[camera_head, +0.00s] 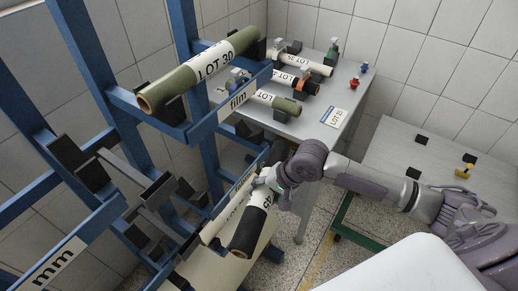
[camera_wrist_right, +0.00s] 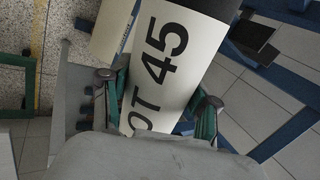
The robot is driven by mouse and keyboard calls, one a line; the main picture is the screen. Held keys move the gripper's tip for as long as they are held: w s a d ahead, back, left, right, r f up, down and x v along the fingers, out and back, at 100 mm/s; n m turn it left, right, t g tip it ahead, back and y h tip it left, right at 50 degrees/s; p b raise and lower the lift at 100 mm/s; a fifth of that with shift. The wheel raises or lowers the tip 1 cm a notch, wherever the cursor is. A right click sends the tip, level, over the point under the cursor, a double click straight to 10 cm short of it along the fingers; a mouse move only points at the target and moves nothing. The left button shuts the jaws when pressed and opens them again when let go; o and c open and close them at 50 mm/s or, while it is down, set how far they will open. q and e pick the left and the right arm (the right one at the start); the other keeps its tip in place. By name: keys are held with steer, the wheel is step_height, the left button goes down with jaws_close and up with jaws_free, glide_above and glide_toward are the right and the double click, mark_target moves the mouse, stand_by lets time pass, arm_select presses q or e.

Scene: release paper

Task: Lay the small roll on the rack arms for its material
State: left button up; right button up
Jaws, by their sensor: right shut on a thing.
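My right gripper (camera_head: 270,182) is shut on a roll with a black end (camera_head: 249,232) and a white label. In the right wrist view the label of this held roll (camera_wrist_right: 165,65) reads "LOT 45", between the green-edged fingers. In the head view the roll is tilted, its black end toward the camera, close beside a cream roll (camera_head: 222,217) at the lower rack level; I cannot tell whether it touches anything below. The blue rack (camera_head: 185,30) has an upper level signed "film" (camera_head: 237,98), which carries a large olive "LOT 30" roll (camera_head: 195,72). My left gripper is not in view.
A grey table (camera_head: 340,93) behind holds several small rolls, such as one with an olive end (camera_head: 285,105), and a label card (camera_head: 335,117). A second table (camera_head: 400,150) at right has black blocks and a yellow piece (camera_head: 465,171). Empty rack arms (camera_head: 140,165) stand at left.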

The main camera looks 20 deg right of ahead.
mark_target(267, 171)
steer(key=w+d+r, duration=0.1)
steer(key=w+d+r+m+t+p, duration=0.1)
steer(key=r, duration=0.1)
steer(key=w+r+m+t+p, duration=0.1)
steer(key=w+r, duration=0.1)
steer(key=shift+d+r, duration=0.15)
steer(key=shift+d, duration=0.25)
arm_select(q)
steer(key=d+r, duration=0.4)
arm_select(e)
steer(key=shift+w+r+m+t, duration=0.15)
steer(key=shift+w+m+t, duration=0.1)
steer(key=shift+m+t, duration=0.05)
steer(key=w+a+b, duration=0.9)
steer(key=w, duration=0.5)
arm_select(q)
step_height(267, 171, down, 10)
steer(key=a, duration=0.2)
steer(key=shift+b, duration=0.4)
arm_select(e)
steer(key=shift+s+a+f, duration=0.1)
steer(key=shift+s+f, duration=0.05)
steer(key=shift+f, duration=1.1)
steer(key=shift+s+f, duration=0.1)
steer(key=shift+f, duration=1.1)
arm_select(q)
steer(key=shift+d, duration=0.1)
arm_select(e)
steer(key=shift+f, duration=0.15)
